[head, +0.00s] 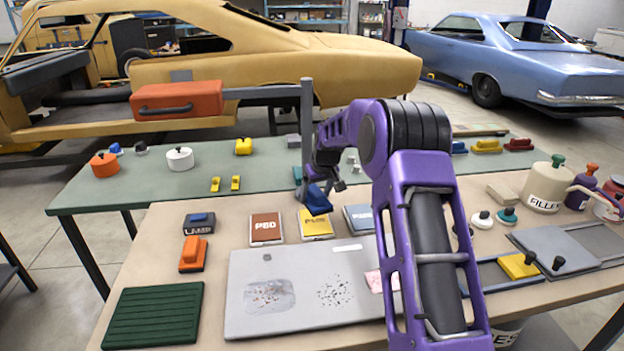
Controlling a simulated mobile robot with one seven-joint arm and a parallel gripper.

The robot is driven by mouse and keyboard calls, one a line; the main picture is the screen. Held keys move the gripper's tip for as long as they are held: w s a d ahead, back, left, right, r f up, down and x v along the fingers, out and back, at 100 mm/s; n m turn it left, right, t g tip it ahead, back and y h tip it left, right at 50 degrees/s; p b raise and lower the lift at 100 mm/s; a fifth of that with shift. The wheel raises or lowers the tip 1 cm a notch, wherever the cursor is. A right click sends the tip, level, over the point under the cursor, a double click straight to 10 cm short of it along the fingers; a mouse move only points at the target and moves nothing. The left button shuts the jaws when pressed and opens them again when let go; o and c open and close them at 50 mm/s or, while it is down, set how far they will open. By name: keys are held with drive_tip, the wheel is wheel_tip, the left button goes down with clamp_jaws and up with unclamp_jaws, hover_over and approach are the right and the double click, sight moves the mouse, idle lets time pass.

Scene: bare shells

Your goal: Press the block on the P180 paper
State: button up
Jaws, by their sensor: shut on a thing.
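A dark blue block (318,199) is in my gripper (326,184), whose jaws are shut on its top. The block is over the yellow paper (316,224) and hides its upper part; its label is only partly readable. I cannot tell whether the block touches the paper. A brown-red paper marked like P80 (266,229) lies to its left. A blue-grey paper (358,217) lies to its right, its label partly hidden by my arm. Which of the papers is P180 is not clearly legible.
A grey panel (250,320) with scuffed patches lies in front of the papers. A filler can (545,189) and a grey board (560,250) are at the right.

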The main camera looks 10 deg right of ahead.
sight(315, 221)
drive_tip(key=shift+w, duration=0.55)
drive_tip(key=shift+s+f, duration=0.15)
drive_tip(key=shift+f, duration=0.55)
drive_tip(key=shift+f+b, duration=0.75)
drive_tip(key=shift+f, duration=1.45)
drive_tip(key=shift+f+b, duration=0.45)
drive_tip(key=shift+f, duration=0.1)
drive_tip(key=shift+r+p, duration=1.15)
drive_tip(key=shift+r, duration=2.4)
